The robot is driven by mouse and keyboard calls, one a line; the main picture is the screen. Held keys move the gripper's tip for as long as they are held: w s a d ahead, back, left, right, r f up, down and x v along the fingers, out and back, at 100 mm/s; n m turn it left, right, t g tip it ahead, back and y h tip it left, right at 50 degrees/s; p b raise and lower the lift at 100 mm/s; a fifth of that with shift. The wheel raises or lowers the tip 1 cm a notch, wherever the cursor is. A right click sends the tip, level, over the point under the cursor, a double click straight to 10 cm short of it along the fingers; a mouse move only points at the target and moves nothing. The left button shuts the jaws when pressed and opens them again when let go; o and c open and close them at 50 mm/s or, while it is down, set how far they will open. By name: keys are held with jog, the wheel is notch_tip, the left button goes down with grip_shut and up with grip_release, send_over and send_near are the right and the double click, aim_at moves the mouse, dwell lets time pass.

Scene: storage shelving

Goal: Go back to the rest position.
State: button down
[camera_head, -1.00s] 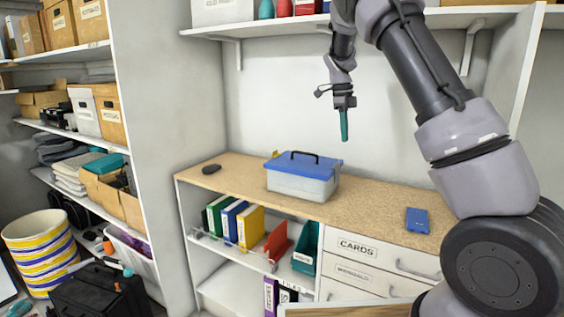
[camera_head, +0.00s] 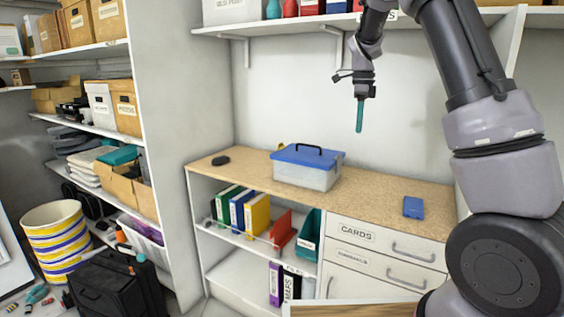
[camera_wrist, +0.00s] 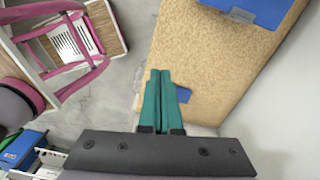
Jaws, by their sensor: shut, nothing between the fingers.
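My gripper (camera_head: 359,116) hangs from my arm above the counter, with its teal fingers pointing down. In the wrist view its two teal fingers (camera_wrist: 160,100) are pressed side by side, shut with nothing between them. Below and to the left of it in the head view, a clear box with a blue lid and dark handle (camera_head: 307,167) stands on the cork-topped counter (camera_head: 370,200). My gripper is apart from the box and the counter.
A blue flat object (camera_head: 413,207) lies on the counter's right part, and a dark object (camera_head: 220,160) at its left end. Binders (camera_head: 241,211) stand on the shelf below. An upper shelf (camera_head: 290,24) runs behind my arm. Loaded shelves, a striped bin (camera_head: 57,235) and a black case (camera_head: 115,285) are at left.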

jog(key=s+d+r+n+t+y, duration=0.25)
jog(key=s+r+n, duration=0.65)
jog(key=s, duration=0.6)
jog(key=s+a+r+n+t, duration=0.1)
jog(key=s+n+t, duration=0.4)
jog(key=s+n, duration=0.4)
jog(key=s, duration=0.6)
jog(key=shift+s+a+r, duration=0.25)
jog(key=shift+s+a, duration=0.1)
jog(key=shift+s, duration=0.05)
jog(key=shift+h, duration=0.25)
